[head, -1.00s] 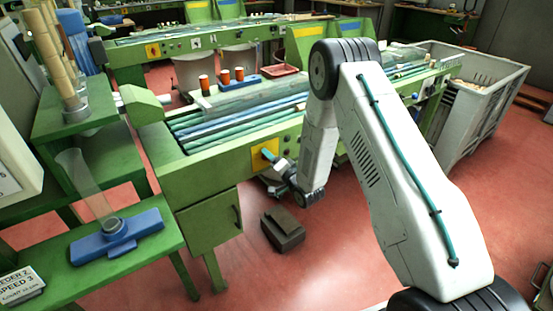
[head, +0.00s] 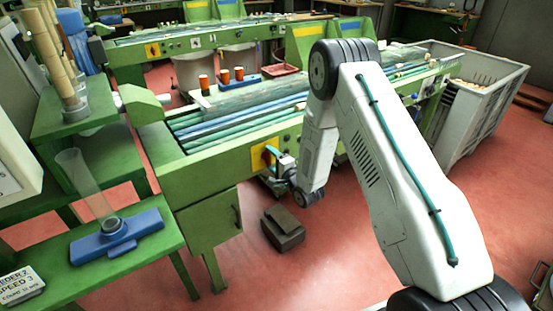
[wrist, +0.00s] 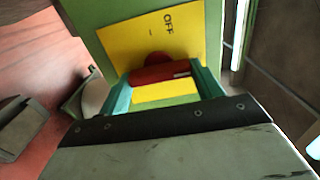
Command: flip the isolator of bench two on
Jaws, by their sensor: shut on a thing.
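The isolator is a red handle (wrist: 165,74) on a yellow plate (wrist: 128,42) on the green bench front. In the wrist view the plate bears the word OFF near its top. The handle lies across the picture between the two teal fingers of my gripper (wrist: 163,78), which is shut on it. In the head view my gripper (head: 272,154) is at the yellow plate (head: 259,159) on the near bench (head: 195,182). There the handle is mostly hidden by my gripper.
A dark box (head: 283,229) stands on the red floor below my gripper. A grey crate (head: 483,103) is at the right end of the bench. A second green bench (head: 128,73) with a yellow plate (head: 152,50) stands behind. Open floor lies in front.

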